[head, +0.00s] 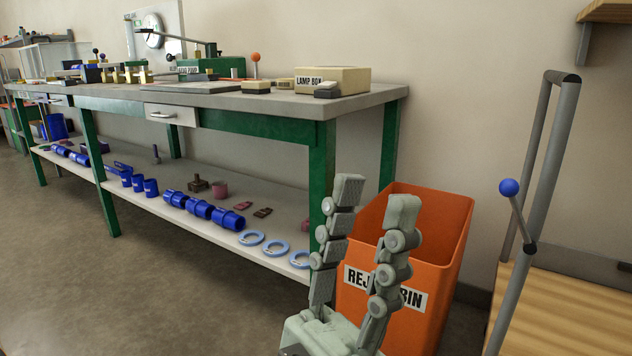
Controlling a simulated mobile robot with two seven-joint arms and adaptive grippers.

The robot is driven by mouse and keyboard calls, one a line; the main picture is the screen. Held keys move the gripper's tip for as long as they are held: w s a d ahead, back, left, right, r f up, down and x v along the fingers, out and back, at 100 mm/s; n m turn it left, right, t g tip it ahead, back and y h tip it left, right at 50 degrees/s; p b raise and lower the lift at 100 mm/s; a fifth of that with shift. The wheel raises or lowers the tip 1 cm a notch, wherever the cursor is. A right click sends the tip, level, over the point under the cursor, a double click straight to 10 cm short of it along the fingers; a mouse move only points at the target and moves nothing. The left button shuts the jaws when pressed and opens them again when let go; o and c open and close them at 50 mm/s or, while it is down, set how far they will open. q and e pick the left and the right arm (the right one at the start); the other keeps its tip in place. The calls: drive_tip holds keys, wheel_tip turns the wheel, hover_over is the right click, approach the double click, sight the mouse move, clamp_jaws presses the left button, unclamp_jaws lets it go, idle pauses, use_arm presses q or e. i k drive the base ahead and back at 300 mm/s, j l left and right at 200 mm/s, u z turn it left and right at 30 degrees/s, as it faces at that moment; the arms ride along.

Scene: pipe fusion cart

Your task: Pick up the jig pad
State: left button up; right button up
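No item in the head view can be made out for certain as the jig pad. Small flat blocks, one cream and dark (256,87) and one dark grey (327,90), lie on the bench top by the lamp box. Small dark red pieces (262,212) lie on the lower shelf. My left gripper (376,192) points up in the lower right, in front of the orange reject bin. Its two fingers are apart with nothing between them. It is well short of the bench top items. My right gripper is not in view.
The green-legged workbench (270,102) has a drawer and a lower shelf of blue fittings (199,208) and light blue rings (275,249). The lamp box (331,78) is near its right end. The reject bin (440,225) stands beside it. A wooden cart (560,315) with a rail is at right. Floor at left is clear.

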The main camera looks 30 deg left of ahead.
sight(251, 86)
drive_tip(key=u, duration=1.4)
